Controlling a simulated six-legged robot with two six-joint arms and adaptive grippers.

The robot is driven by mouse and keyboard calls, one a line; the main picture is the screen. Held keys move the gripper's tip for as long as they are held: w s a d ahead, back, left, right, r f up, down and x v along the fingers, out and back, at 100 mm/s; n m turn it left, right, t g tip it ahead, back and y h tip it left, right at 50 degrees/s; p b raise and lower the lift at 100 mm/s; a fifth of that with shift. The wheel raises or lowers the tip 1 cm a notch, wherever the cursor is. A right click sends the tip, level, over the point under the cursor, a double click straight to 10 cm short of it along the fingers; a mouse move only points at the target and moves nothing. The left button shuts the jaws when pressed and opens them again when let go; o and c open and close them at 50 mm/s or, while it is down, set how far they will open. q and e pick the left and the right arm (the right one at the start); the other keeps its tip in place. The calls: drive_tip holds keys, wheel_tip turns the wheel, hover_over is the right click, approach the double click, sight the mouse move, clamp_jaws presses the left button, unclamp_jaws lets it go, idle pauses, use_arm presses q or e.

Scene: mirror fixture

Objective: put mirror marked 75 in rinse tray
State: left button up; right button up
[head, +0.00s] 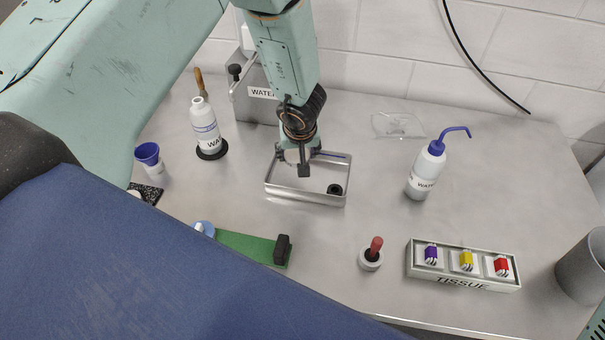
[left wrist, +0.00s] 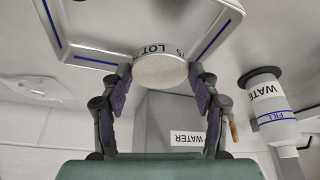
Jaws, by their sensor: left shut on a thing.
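My left gripper (head: 303,165) is over the rinse tray (head: 300,196), a shallow metal tray with a blue line on its rim. In the left wrist view, the gripper (left wrist: 158,85) is shut on a round, pale, speckled mirror (left wrist: 160,71). Dark lettering with "LOT" runs along the mirror's edge; its number is hard to read. The mirror appears held within the tray's outline, and the tray's blue-lined walls (left wrist: 95,62) show around it. Whether it touches the floor of the tray I cannot tell. My right gripper is not in view.
A metal box labelled WATER (head: 248,100) stands behind the tray, a white bottle (head: 204,125) left of it. A blue-spouted wash bottle (head: 427,170) stands right.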

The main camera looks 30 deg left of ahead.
use_arm(q)
drive_tip(key=shift+d+f+b, duration=0.15)
drive_tip(key=shift+f+b, duration=0.15)
drive_tip(key=shift+f, duration=0.45)
wheel_tip(320, 180, down, 4)
drive_tip(key=shift+r+b, duration=0.1)
drive_tip(key=shift+b, duration=0.8)
drive_tip(key=shift+w+f, duration=0.1)
drive_tip(key=shift+f, duration=0.3)
drive_tip(key=shift+r, duration=0.1)
drive_tip(key=shift+d, duration=0.1)
drive_tip(key=o, duration=1)
drive_tip(key=shift+c, duration=0.2)
drive_tip(key=o, duration=0.4)
drive_tip(key=shift+f, duration=0.25)
